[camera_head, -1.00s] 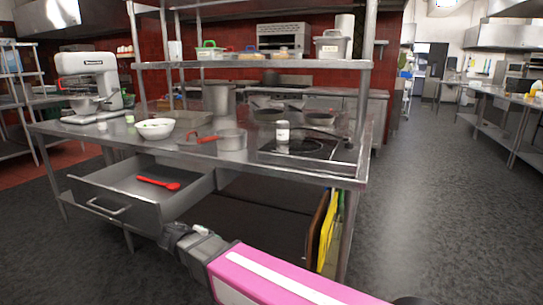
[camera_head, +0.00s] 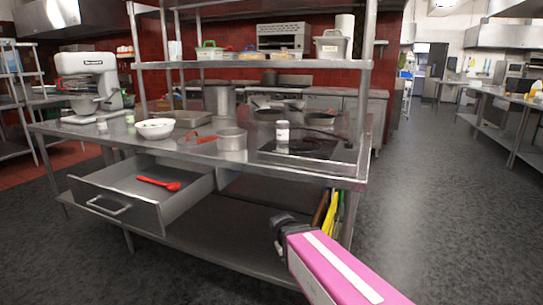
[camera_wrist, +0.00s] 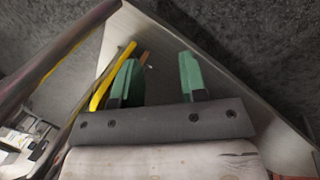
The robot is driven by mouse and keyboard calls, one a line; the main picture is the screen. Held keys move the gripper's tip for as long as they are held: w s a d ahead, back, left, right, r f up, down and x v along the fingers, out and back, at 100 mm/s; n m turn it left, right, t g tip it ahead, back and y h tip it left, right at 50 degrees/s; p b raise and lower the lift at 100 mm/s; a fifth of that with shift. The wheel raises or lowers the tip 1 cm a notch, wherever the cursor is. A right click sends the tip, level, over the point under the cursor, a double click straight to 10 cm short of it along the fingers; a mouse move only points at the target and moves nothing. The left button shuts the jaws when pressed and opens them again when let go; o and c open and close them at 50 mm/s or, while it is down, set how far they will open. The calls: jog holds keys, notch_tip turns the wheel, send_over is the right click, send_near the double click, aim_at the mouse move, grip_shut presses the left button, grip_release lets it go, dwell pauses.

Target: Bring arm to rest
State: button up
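My gripper (camera_wrist: 158,82) shows in the wrist view with its two green-tipped fingers spread apart and nothing between them. In the head view my gripper (camera_head: 277,222) is in front of the steel table's lower right part, below the tabletop and apart from it. My pink arm reaches up to it from the bottom right. The open drawer (camera_head: 112,212) is to the left of the gripper. A red utensil (camera_head: 158,184) lies inside it.
The floor (camera_head: 420,200) to the right is clear.

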jog(key=s+d+f+m+y, duration=0.2)
jog(key=d+m+y, duration=0.1)
jog(key=d, duration=0.7)
jog(key=shift+s+d+m+g, duration=0.15)
jog(key=shift+d+m+g, duration=0.15)
jog(key=shift+d, duration=0.1)
